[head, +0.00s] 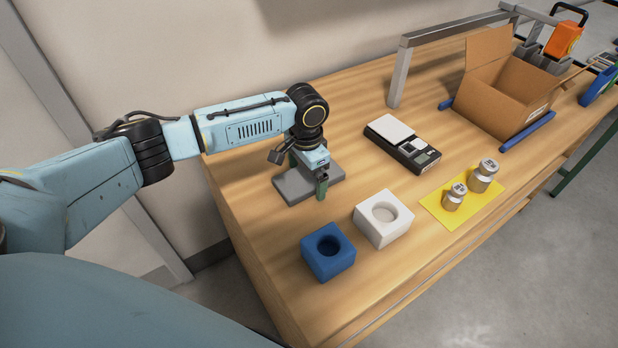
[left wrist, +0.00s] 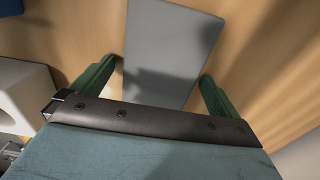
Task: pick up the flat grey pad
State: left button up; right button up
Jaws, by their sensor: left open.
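The flat grey pad (head: 296,188) lies on the wooden table near its left end. My left gripper (head: 306,176) is above the pad, pointing down, with its green fingers apart and nothing held between them. In the left wrist view the grey pad (left wrist: 165,55) runs up between the two green fingers of the left gripper (left wrist: 158,85), one finger on each side of it. The near end of the pad is hidden behind the gripper body. I cannot tell whether the fingers touch it. My right gripper does not show.
A blue block (head: 338,262) and a white block (head: 396,226), each with a round hole, stand in front. A scale (head: 405,151) lies right of the pad. Two metal weights stand on a yellow mat (head: 437,211). A cardboard box (head: 492,103) stands at the back right.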

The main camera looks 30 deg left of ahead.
pick_arm(q)
jog(key=c, duration=1)
